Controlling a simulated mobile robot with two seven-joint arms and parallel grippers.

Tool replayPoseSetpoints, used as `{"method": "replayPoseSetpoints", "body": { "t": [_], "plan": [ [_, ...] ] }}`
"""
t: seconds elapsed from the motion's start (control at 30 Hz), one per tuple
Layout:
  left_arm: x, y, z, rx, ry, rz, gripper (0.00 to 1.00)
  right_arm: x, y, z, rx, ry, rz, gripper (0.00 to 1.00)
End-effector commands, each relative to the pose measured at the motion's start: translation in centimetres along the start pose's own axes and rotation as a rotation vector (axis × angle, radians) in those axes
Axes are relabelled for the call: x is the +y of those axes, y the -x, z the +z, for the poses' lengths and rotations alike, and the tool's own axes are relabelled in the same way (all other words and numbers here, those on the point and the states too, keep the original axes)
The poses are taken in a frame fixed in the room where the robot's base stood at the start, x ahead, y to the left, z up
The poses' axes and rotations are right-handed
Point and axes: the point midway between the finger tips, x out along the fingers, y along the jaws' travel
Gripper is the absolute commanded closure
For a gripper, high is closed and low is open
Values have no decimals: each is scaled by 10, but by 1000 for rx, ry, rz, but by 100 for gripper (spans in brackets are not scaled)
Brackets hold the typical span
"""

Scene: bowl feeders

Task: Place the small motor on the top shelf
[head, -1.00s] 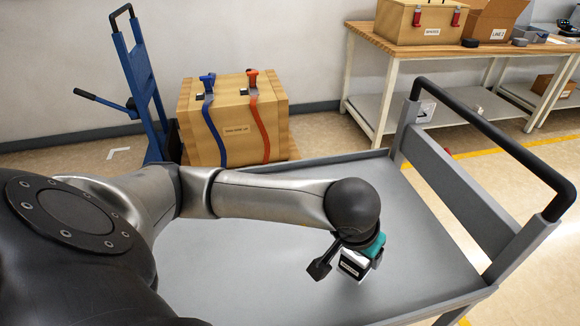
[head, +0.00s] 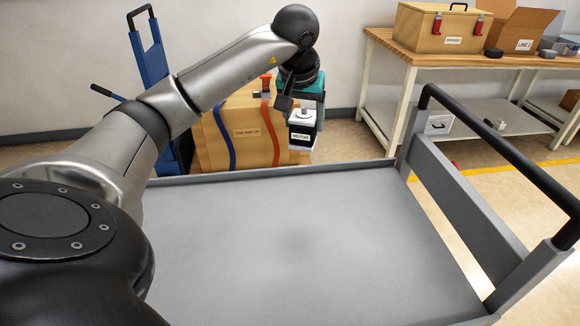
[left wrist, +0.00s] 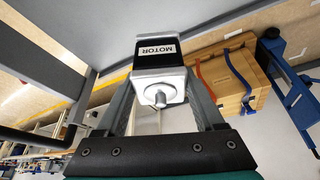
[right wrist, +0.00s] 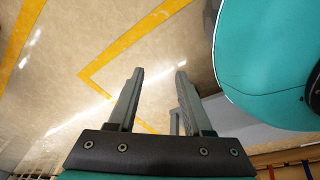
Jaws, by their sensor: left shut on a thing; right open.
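The small motor (head: 302,127) is a black and white block with a label reading MOTOR. My left gripper (head: 298,108) is shut on it and holds it in the air near the far edge of the grey cart's top shelf (head: 300,235). In the left wrist view the motor (left wrist: 156,62) sits between the two fingers of my left gripper (left wrist: 158,85), with its shaft toward the camera. The cart's top shelf is bare. My right gripper (right wrist: 154,85) is open and empty over the floor in the right wrist view.
The cart has a black handle (head: 505,145) on its right side. Behind it stand a strapped wooden crate (head: 240,135) and a blue hand truck (head: 150,60). A wooden workbench (head: 430,50) with boxes is at the back right.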

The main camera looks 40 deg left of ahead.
Motion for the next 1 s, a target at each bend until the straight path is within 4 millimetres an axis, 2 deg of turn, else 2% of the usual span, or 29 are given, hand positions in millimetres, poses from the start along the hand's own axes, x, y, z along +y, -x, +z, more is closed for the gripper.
{"method": "replayPoseSetpoints", "body": {
  "t": [0.43,0.8,1.0],
  "plan": [
    [1,-63,26,4,0,3,100,-20,9,-46,13,-4,-24,50],
    [1,-113,46,5,0,3,100,-32,31,-78,20,-10,-42,50],
    [1,-133,54,6,2,3,100,-36,44,-88,20,-13,-48,50]
  ]
}}
